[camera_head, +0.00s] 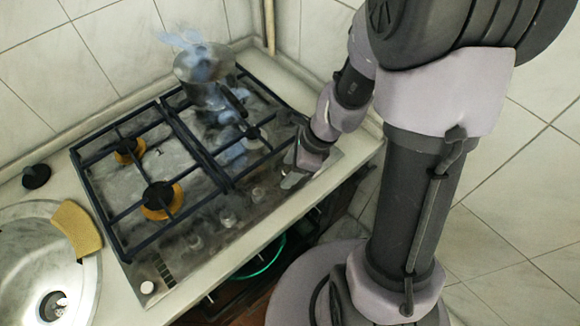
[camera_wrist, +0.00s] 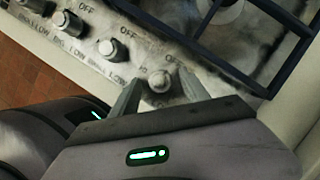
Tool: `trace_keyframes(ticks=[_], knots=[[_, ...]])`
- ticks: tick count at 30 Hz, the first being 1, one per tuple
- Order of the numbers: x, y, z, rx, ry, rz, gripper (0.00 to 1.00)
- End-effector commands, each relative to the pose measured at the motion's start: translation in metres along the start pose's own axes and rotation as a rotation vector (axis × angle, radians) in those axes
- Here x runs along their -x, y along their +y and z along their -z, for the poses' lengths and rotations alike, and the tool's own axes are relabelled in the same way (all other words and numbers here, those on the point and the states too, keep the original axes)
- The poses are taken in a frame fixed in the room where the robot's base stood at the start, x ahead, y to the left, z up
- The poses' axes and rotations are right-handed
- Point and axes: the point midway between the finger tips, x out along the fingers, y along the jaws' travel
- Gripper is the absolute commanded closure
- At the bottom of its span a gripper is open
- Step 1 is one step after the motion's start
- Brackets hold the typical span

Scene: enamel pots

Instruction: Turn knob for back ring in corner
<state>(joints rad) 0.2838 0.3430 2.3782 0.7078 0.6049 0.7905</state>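A metal pot (camera_head: 204,72) stands on the back ring in the corner of the gas hob (camera_head: 150,262), with bluish flame or vapour about it. A row of knobs runs along the hob's front. My gripper (camera_head: 290,182) is low over the right end of this row. In the wrist view the end knob (camera_wrist: 160,80) lies between the fingertips of my open gripper (camera_wrist: 158,82), with gaps visible on both sides. The neighbouring knob (camera_wrist: 113,48) and another knob (camera_wrist: 66,22) are to its left. In the head view my gripper hides the end knob.
Black grates (camera_head: 185,135) cover the hob just behind the knobs. A sink (camera_head: 25,240) with a yellow sponge (camera_head: 77,228) is at the left. A tiled wall (camera_head: 115,45) closes the back. A white button (camera_head: 147,287) sits at the hob's front left.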

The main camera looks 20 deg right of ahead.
Motion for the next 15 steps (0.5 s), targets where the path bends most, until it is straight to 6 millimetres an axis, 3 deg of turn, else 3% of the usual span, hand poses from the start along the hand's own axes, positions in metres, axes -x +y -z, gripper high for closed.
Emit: trace_keyframes(ticks=[9,11,15], knots=[[0.004,0.000,0.000,0.001,0.000,0.001,0.47],[0.013,-0.001,-0.001,0.002,0.000,0.002,0.47],[0.051,-0.001,-0.003,0.002,0.000,0.005,0.47]])
